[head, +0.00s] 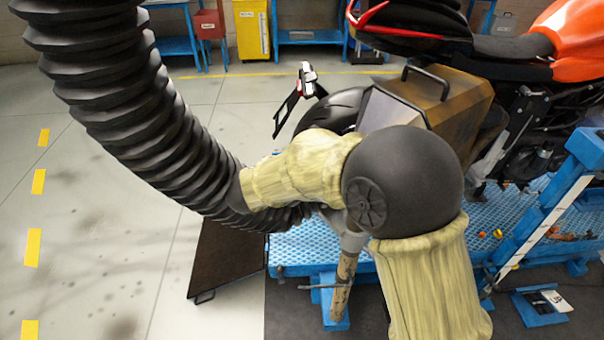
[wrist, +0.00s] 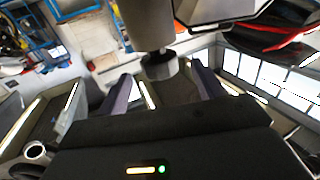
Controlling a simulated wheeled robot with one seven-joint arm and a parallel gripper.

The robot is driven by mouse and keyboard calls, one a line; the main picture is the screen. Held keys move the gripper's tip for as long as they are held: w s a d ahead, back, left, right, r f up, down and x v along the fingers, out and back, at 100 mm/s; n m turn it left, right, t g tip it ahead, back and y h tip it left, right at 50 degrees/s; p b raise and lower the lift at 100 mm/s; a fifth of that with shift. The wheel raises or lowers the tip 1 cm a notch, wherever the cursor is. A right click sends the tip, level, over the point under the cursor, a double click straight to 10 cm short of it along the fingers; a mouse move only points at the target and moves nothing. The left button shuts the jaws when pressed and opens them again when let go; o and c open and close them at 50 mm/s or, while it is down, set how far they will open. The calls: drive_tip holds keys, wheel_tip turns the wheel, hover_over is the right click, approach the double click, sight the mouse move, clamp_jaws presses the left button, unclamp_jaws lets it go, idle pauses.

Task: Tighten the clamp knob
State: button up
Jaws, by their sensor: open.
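The clamp knob (wrist: 158,71) shows in the wrist view as a dark, faceted knob on a short stem below a grey cylindrical part (wrist: 148,25). My gripper (wrist: 162,72) is open, with one finger to the left of the knob and one to the right. The knob lies between the fingertips in the picture, with gaps on both sides. I cannot tell its exact depth relative to the tips. In the head view I cannot make out the knob or the gripper's fingers.
A thick black corrugated hose (head: 135,100) hangs across the left of the head view. A motorcycle with orange bodywork (head: 570,38) and a brown side case (head: 450,95) stands on a blue lift (head: 300,248). A dark ramp (head: 228,255) lies at its left. The floor at left is clear.

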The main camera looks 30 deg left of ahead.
drive_tip(key=v, duration=1.1)
drive_tip(key=shift+b, duration=0.35)
drive_tip(key=shift+w, duration=0.1)
